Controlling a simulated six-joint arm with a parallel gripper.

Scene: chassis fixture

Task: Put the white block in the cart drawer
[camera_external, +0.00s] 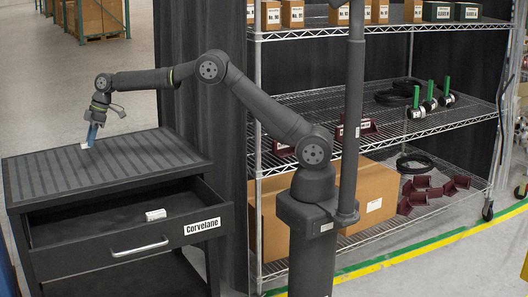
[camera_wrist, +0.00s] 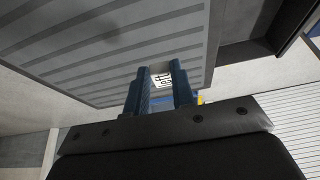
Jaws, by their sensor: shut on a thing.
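My gripper (camera_external: 91,136) has blue fingers and points down at the cart's ribbed top. It is shut on a small white block (camera_external: 84,146), at or just above that top; I cannot tell whether they touch. The cart drawer (camera_external: 130,246) is pulled open below the top. Another small white block (camera_external: 156,214) with dark marking lies inside the drawer, towards its right front.
The dark cart top (camera_external: 45,175) is otherwise clear and overhangs the drawer's back. The rest of the visible drawer floor is empty. A wire shelf (camera_external: 300,110) with boxes, maroon parts and green-handled items stands at the right, apart from the cart.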

